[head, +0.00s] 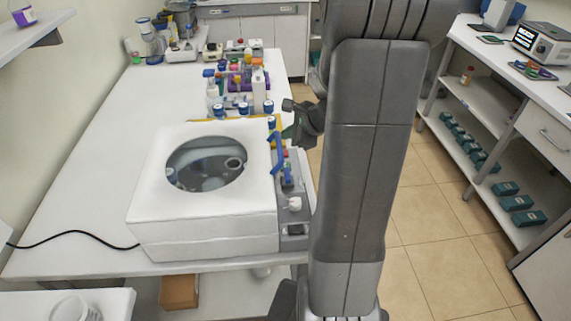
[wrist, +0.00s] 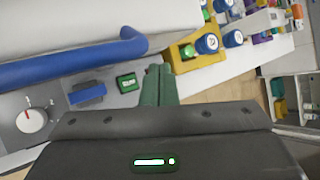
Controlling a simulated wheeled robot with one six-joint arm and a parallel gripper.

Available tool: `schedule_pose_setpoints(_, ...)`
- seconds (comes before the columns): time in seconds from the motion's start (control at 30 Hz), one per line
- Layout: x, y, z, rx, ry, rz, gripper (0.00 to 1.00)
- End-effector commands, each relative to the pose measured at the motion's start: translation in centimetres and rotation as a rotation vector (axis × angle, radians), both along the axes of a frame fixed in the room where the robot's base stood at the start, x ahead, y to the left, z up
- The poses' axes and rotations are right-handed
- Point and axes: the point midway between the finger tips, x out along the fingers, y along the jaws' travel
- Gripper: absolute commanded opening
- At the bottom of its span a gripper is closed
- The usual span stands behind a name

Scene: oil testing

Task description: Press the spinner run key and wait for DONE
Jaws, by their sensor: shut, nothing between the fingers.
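The spinner (head: 150,215) is a white box with a round window in its shut lid, on the left bench. Its grey control strip (head: 293,243) runs down its right side. In the wrist view the strip carries a white dial (wrist: 31,120), a blue block-shaped part (wrist: 87,94) and a small green key or display (wrist: 127,83) with pale lettering too small to read. A blue bar-shaped handle (wrist: 70,66) lies beside them. My gripper (wrist: 160,72) has its green fingers together, empty, just right of the green part. I cannot tell whether they touch the strip. In the head view my gripper (head: 291,133) is above the strip's far end.
A yellow rack (wrist: 182,56) with blue-capped vials stands just beyond the fingers. Several bottles and racks (head: 238,85) crowd the bench behind the spinner. A black cable (head: 75,234) lies at left. The right bench (head: 490,55) holds another instrument; the floor between is clear.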

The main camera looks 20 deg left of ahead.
Motion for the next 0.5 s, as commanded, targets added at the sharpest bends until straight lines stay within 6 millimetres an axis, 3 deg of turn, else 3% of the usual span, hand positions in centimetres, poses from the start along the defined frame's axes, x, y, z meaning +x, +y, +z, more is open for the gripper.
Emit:
schedule_pose_setpoints(0.27, 0.0, 0.0, -1.6, -0.001, 0.001, 0.000, 0.00)
schedule_pose_setpoints(0.5, 0.0, 0.0, -4.8, -0.001, 0.001, 0.000, 0.00)
